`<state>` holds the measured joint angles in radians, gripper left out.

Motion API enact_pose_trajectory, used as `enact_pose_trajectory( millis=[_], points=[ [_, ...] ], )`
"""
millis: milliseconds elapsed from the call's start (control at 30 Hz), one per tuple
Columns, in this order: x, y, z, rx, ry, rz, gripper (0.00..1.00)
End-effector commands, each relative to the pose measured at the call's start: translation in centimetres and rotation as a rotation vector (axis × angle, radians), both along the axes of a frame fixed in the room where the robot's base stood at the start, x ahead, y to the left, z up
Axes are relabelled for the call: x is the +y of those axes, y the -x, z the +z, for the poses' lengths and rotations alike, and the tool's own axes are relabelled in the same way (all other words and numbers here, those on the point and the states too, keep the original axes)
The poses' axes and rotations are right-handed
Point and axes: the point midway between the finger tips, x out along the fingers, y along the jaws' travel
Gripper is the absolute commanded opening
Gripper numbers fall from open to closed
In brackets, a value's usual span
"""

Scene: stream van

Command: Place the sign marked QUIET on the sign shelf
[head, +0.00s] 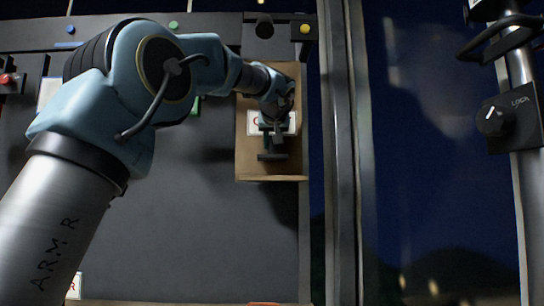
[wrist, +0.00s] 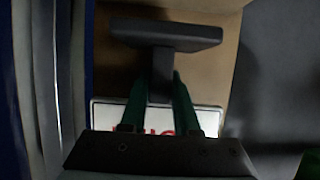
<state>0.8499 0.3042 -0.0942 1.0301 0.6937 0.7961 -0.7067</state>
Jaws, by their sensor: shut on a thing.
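My gripper (wrist: 160,78) has its green fingers on either side of the dark stem of a sign. The sign has a white plate with red letters (wrist: 155,107) and a dark T-shaped foot (wrist: 166,34). In the head view the white plate (head: 285,122) shows behind my gripper (head: 272,134); a round red letter shows at its left end, but the rest of the word is hidden. The sign is over a tan shelf (head: 245,165) with a raised edge. I cannot tell whether it touches the shelf.
A dark panel (head: 200,230) fills the area left of and below the shelf. Another white sign (head: 74,286) is partly hidden at lower left. A metal window frame (head: 345,180) runs along the shelf's right. A black knob box (head: 512,120) is on a pole at far right.

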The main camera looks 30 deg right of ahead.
Motion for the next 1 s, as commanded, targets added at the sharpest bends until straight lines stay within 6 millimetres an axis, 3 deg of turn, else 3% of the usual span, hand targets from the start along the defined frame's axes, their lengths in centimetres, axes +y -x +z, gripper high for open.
enact_pose_trajectory(
  millis=[367, 867, 900, 1000],
  points=[
    [0.1, 0.0, -3.8, 0.0, -0.005, -0.001, 0.0],
    [-0.1, -0.4, -4.9, -0.001, 0.0, 0.001, 0.0],
    [-0.1, -0.4, -4.8, 0.0, 0.0, 0.001, 0.34],
    [-0.1, -0.4, -4.8, -0.001, -0.001, 0.001, 0.45]
  ],
)
